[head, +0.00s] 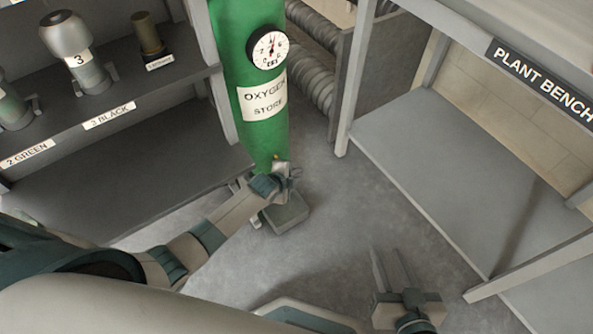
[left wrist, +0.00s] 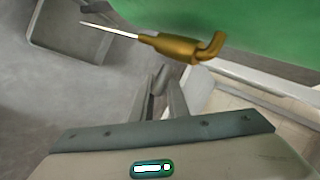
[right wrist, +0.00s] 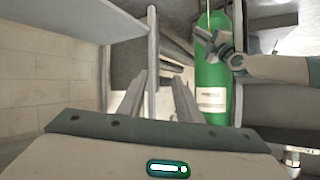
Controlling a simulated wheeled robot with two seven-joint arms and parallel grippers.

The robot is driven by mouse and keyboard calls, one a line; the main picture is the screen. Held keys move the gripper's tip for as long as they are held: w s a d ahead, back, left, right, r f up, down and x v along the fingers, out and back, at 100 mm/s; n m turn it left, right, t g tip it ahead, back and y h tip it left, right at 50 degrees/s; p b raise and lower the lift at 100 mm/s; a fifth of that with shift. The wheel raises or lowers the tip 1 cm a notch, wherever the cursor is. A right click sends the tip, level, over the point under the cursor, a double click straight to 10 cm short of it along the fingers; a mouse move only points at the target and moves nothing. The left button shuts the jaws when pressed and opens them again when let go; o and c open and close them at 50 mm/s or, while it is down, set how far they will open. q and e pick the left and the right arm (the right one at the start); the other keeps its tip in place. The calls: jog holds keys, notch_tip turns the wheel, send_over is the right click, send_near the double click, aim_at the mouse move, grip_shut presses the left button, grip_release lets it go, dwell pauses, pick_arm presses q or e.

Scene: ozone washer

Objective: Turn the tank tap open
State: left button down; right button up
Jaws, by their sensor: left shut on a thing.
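The green tank (head: 240,130) stands upright at the centre, with a white "OXYGEN STORE" label and a round dial (head: 268,48). The brass tank tap (left wrist: 180,46) sticks out low on the tank; in the left wrist view it has a bent pipe and a thin pale rod. My left gripper (head: 286,172) is at the tap, its fingers (left wrist: 161,82) close together and shut on it; the exact contact is hard to see. My right gripper (head: 390,262) is open and empty over the floor. The tank also shows in the right wrist view (right wrist: 212,80).
A grey block (head: 285,216) is on the floor below the tap. A shelf (head: 120,180) with labelled bottles stands at the left. The plant bench (head: 430,150) stands at the right. Ribbed pipes (head: 310,75) run behind the tank.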

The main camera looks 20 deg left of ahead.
pick_arm(q)
jog(key=shift+s+a+f+g+y+p, duration=0.15)
jog(key=shift+g+y+p, duration=0.15)
jog(key=shift+g+p, duration=0.55)
jog(key=shift+s+a+f+m+g+y+p, duration=0.15)
jog(key=shift+m+g+y+p, duration=0.25)
jog(key=shift+p, duration=1)
jog(key=shift+s+a+f+g+y+p, duration=0.1)
jog(key=shift+s+f+g+y+p, duration=0.05)
jog(key=shift+g+y+p, duration=0.35)
jog(key=shift+s+a+f+g+y+p, duration=0.1)
jog(key=shift+g+y+p, duration=0.2)
jog(key=shift+g+p, duration=0.2)
jog(key=shift+s+a+f+m+g+y+b, duration=0.15)
jog(key=shift+s+a+m+g+y+b, duration=0.2)
jog(key=shift+g+y, duration=0.35)
jog(key=shift+s+a+f+m+g+y+b, duration=0.1)
jog(key=shift+s+f+g+y+b, duration=0.15)
jog(key=shift+g+y+b, duration=0.45)
jog(key=shift+s+a+f+m+g+y+b, duration=0.15)
jog(key=shift+s+a+g+y+b, duration=0.2)
jog(key=shift+g, duration=0.6)
pick_arm(e)
jog(key=s+d+f+g+h, duration=0.2)
jog(key=s+d+f+g, duration=0.3)
jog(key=s+f, duration=0.1)
jog(key=shift+d+g, duration=0.2)
jog(key=shift+g, duration=0.1)
pick_arm(q)
jog(key=shift+s+d, duration=0.1)
